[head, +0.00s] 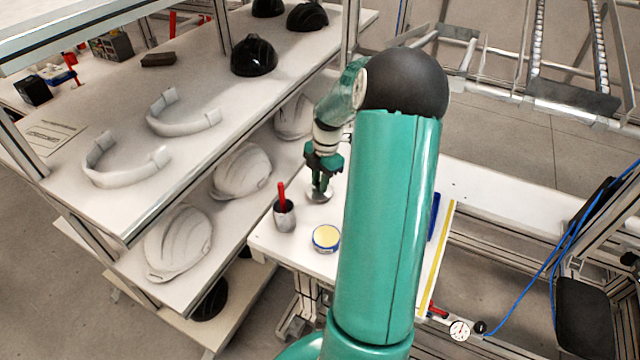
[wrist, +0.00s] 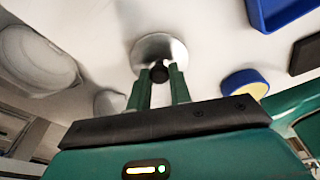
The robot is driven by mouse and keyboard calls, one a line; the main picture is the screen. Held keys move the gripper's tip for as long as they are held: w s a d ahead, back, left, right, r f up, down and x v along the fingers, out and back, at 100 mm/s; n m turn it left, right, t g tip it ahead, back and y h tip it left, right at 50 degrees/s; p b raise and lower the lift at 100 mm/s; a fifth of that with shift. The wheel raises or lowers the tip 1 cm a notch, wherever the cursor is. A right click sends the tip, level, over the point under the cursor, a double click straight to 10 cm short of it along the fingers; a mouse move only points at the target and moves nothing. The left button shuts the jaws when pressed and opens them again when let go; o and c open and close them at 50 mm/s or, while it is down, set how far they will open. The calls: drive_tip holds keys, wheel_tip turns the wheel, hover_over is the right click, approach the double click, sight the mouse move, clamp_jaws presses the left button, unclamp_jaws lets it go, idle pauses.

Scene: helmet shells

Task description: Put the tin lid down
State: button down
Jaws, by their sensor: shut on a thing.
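The tin lid (head: 319,196) is a round silvery disc with a dark knob; it also shows in the wrist view (wrist: 150,45). My gripper (head: 320,184) is shut on the lid's knob, with a green finger on each side in the wrist view (wrist: 159,78). The lid is at or just above the white table (head: 290,246); I cannot tell whether it touches. A round blue tin (head: 326,246) with a pale yellow top stands nearer the table's front edge, apart from the lid. It shows right of my gripper in the wrist view (wrist: 244,84).
A grey cup (head: 284,218) with a red-handled thing in it stands left of the lid. A blue tray (wrist: 278,12) lies on the table's other side, partly behind my arm in the head view. Shelves with white helmet shells (head: 180,243) stand close on the left.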

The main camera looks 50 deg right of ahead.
drive_tip(key=shift+f, duration=0.65)
drive_tip(key=shift+s, duration=0.1)
drive_tip(key=c, duration=1.3)
unclamp_jaws()
drive_tip(key=shift+f, duration=0.1)
